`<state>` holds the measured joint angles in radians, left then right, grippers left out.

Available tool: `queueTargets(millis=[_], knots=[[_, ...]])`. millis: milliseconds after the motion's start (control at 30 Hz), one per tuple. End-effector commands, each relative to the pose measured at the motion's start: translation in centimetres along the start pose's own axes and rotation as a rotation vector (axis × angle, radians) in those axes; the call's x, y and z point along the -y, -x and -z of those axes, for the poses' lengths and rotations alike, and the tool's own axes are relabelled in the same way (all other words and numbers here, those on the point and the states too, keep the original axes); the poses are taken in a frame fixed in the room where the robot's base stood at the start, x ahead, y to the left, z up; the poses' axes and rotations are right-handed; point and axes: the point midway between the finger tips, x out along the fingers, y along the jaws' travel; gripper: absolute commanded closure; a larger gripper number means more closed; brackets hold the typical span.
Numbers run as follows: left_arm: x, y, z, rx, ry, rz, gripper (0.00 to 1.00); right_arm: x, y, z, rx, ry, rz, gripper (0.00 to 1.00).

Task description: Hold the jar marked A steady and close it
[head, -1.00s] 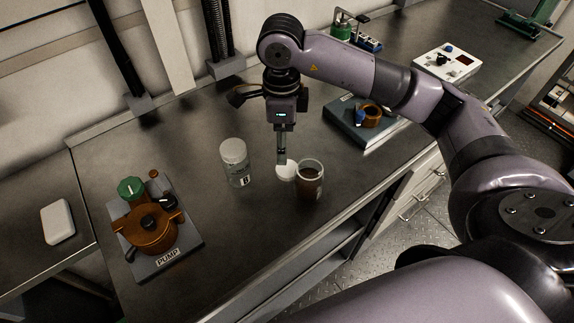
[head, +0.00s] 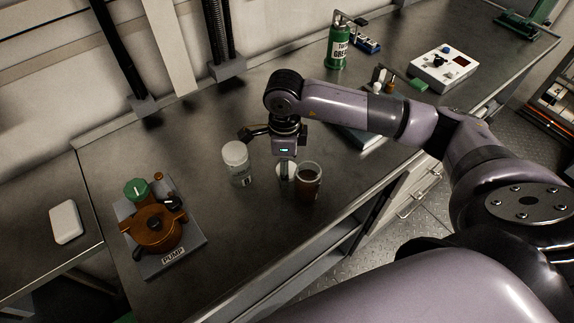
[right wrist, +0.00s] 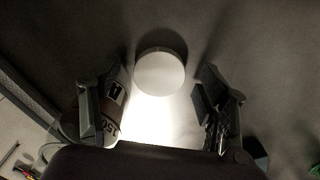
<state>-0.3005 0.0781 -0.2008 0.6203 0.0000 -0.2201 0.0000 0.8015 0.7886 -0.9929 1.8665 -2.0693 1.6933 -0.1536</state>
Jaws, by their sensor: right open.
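The open jar with brown contents (head: 308,187) stands upright near the bench's front edge, without a lid. It also shows in the right wrist view beside the left finger, with a dark label (right wrist: 116,92) whose letter I cannot read surely. A round white lid (right wrist: 160,73) lies flat on the bench. In the head view the lid (head: 281,171) is just left of the open jar and partly hidden by my gripper. My right gripper (head: 286,177) points down over the lid, open, with its fingers apart on either side of it. My left gripper is not in view.
A clear jar with a white lid (head: 236,163) stands to the left. The pump on its plate (head: 163,236) is farther left. A green grease bottle (head: 337,49) and a white control box (head: 442,68) stand at the back. Bare bench lies between pump and jars.

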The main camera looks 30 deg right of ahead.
Motion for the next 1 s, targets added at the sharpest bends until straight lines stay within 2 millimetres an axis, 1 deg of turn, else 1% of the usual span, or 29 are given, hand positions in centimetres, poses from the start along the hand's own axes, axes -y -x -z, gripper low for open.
queueTargets(millis=[100, 367, 467, 900, 1000], knots=[[0.03, 0.1, 0.03, 0.0, 0.0, 0.0, 0.63, 0.03, -0.4, -0.01, 0.0, 0.0, 0.001, 0.31], [0.15, 0.05, 0.02, 0.0, 0.0, 0.002, 0.63, 0.02, -0.4, -0.03, 0.001, 0.001, 0.001, 0.31], [0.19, 0.05, 0.01, 0.0, -0.001, 0.002, 0.63, 0.02, -0.39, -0.04, 0.001, 0.001, 0.001, 0.37], [0.21, 0.05, 0.03, 0.0, 0.0, 0.003, 0.63, 0.02, -0.36, -0.04, 0.001, 0.001, 0.001, 0.66], [0.22, 0.05, 0.03, 0.0, 0.0, 0.003, 0.63, 0.02, -0.36, -0.04, 0.001, 0.001, 0.001, 0.66]])
